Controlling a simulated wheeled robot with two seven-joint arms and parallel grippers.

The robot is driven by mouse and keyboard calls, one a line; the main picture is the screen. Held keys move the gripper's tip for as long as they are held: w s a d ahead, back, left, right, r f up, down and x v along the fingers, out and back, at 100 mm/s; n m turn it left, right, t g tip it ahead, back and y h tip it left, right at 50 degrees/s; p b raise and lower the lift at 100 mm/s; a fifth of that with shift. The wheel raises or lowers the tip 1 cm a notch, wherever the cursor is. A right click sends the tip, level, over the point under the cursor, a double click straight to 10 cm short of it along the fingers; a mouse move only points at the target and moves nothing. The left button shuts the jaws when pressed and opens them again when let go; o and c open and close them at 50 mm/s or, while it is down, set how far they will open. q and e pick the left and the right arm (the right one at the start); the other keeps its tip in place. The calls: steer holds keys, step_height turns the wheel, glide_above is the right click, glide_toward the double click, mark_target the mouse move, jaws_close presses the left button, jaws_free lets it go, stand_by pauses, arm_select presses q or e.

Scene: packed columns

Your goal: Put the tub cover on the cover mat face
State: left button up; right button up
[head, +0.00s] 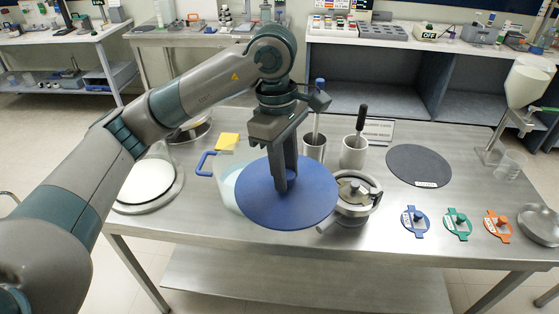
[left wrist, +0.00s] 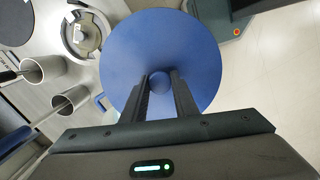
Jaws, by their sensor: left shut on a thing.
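The tub cover (head: 262,205) is a large round blue disc with a small knob in its middle. My left gripper (head: 285,186) points down and is shut on the knob. The left wrist view shows the knob (left wrist: 160,82) between the two fingers, with the blue disc (left wrist: 160,35) spread beyond them. A pale translucent tub (head: 229,184) shows partly behind the cover's left edge; most of it is hidden. The cover mat (head: 418,165) is a dark grey round with a white label at its front edge, right of the cover and empty. My right gripper is out of view.
A metal clamped pot (head: 356,196) stands close right of the cover. Two metal cups with handled tools, one cup (head: 353,152) nearer the mat, stand behind. Blue (head: 415,221), green (head: 457,224) and orange (head: 498,225) knobbed plates lie front right.

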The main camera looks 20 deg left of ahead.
mark_target(283, 219)
arm_select(q)
steer(key=shift+s+d+f+m, duration=0.2)
steer(key=shift+d+f+m, duration=0.1)
steer(key=shift+f+m, duration=0.5)
steer(key=s+f+m, duration=0.1)
steer(key=f+m, duration=0.1)
steer(key=m, duration=0.1)
steer(key=s+f+m, duration=0.2)
steer(key=m, duration=0.2)
steer(key=s+f+m+g, duration=0.1)
steer(key=f+m, duration=0.1)
steer(key=m, duration=0.2)
steer(key=shift+s+d+f+y, duration=0.35)
steer(key=shift+d+y, duration=0.05)
steer(key=s+a+f+m, duration=0.1)
steer(key=a+f+m, duration=0.2)
steer(key=a, duration=0.2)
steer(key=shift+s+a+f+b, duration=0.2)
steer(key=shift+a+b, duration=0.1)
steer(key=shift+a, duration=0.1)
steer(key=shift+r, duration=0.1)
